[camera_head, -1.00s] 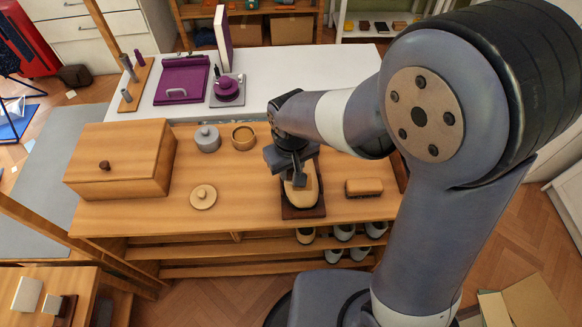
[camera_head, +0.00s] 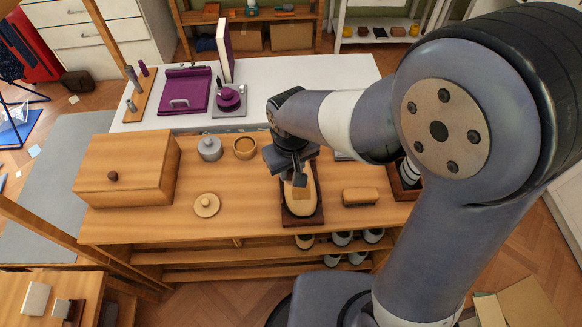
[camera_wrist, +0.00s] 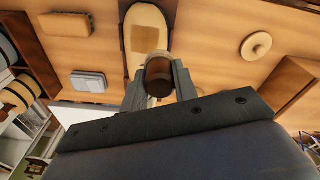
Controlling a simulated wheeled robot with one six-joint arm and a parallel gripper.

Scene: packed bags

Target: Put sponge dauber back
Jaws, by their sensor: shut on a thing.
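My gripper (camera_wrist: 160,88) is shut on a dark brown, round-ended piece (camera_wrist: 159,76), which looks like the sponge dauber. Its lower end is hard to make out. In the head view my gripper (camera_head: 299,178) is over the far part of a pale, shoe-shaped form (camera_head: 304,202). That form lies on a dark brown board (camera_head: 302,221) on the wooden table, and it also shows in the wrist view (camera_wrist: 147,18) with a darker tan patch on top. I cannot tell whether the held piece touches the form.
A brush (camera_head: 361,197) lies right of the board. A dark tray (camera_head: 397,187) with bottles is farther right, partly behind my arm. Left are a round knobbed lid (camera_head: 206,205), a grey lidded pot (camera_head: 209,148), an open round bowl (camera_head: 244,147) and a large wooden box (camera_head: 127,168).

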